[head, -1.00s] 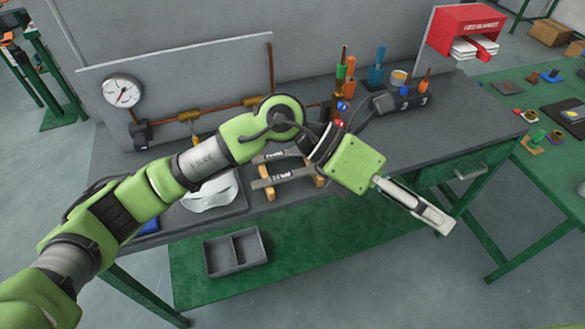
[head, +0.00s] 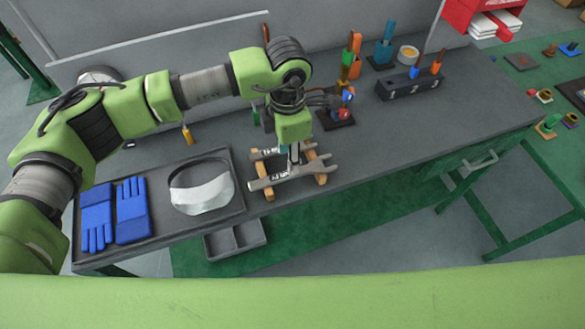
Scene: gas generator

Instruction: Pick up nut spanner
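Two grey spanners lie across a small wooden rack (head: 267,188) on the workbench. The front spanner (head: 270,182) shows more clearly than the rear one (head: 268,153), which is partly hidden by my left gripper. My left gripper (head: 294,160) points down at the right part of the rack, over or between the spanners. Its fingertips are small and partly hidden, so I cannot tell whether they are open or touch a spanner. My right gripper is not in view.
A grey tray (head: 158,228) with blue gloves (head: 115,212) and a white-visored face shield (head: 203,194) lies left of the rack. Behind and right stand a tool holder (head: 410,86) and coloured-handled tools (head: 351,58). The bench's right part is clear.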

